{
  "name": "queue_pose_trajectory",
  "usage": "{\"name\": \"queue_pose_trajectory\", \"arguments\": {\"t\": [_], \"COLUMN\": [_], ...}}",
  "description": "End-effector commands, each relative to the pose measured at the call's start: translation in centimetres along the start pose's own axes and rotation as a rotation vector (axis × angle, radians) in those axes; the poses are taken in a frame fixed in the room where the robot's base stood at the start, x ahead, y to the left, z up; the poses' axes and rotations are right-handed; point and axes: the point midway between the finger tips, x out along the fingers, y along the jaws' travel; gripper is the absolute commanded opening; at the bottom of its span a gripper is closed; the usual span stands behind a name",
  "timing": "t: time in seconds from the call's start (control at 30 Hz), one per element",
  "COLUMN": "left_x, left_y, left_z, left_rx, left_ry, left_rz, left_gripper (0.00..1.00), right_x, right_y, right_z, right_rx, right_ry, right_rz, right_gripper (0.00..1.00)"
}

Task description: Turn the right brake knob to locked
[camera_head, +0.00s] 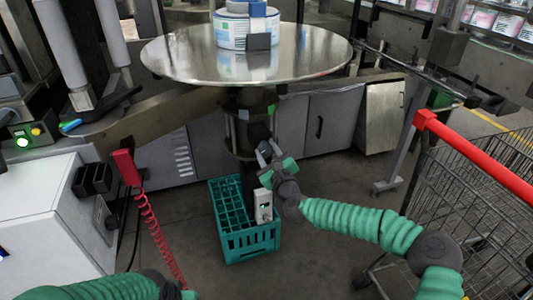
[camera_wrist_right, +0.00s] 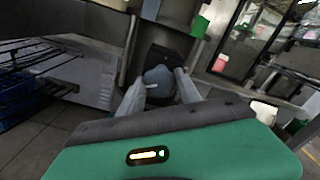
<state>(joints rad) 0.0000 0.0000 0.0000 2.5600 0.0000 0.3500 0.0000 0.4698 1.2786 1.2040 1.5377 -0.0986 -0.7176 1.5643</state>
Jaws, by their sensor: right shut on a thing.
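The right brake knob (camera_head: 260,131) is a dark knob on the post below the round steel table. In the right wrist view the knob (camera_wrist_right: 159,78) looks rounded and grey-blue, in front of a dark block. My right gripper (camera_head: 267,150) reaches it from the front right. In the right wrist view the two fingers of my right gripper (camera_wrist_right: 160,90) are shut on the knob, one on each side. The fingers hide part of it, and I cannot read its turn position. My left sleeve shows at the lower left of the head view, but its gripper is out of view.
The round steel table (camera_head: 180,55) bears a labelled reel (camera_head: 231,32). A teal crate (camera_head: 247,245) stands on the floor below my right gripper. A wire cart with a red handle (camera_head: 475,160) is at right. A red coiled cord (camera_head: 155,230) hangs at left.

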Motion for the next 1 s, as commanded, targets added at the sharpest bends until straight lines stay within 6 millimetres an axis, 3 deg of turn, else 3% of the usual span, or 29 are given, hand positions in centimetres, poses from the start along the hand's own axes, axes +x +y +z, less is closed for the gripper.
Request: {"name": "queue_pose_trajectory", "arguments": {"t": [0.03,0.57,0.6,0.73,1.0], "left_x": [0.2,0.25,0.25,0.24,0.19], "left_y": [0.0,0.0,0.0,0.0,0.0], "left_z": [0.05,0.06,0.06,0.05,0.04], "left_rx": [0.0,0.0,0.0,0.0,0.0], "left_ry": [0.0,0.0,0.0,0.0,0.0], "left_rz": [0.0,0.0,0.0,0.0,0.0], "left_gripper": [0.53,0.53,0.53,0.53,0.53], "right_x": [-0.12,-0.1,-0.09,-0.08,-0.1], "right_y": [0.61,0.6,0.6,0.44,0.18], "right_z": [-0.75,-0.58,-0.58,-0.42,-0.13], "right_rx": [0.016,0.037,0.037,0.036,0.034], "right_ry": [0.011,0.01,0.01,0.007,0.003], "right_rz": [0.012,0.012,0.012,0.009,0.003], "right_gripper": [0.0,0.0,0.45,0.62,0.62]}}
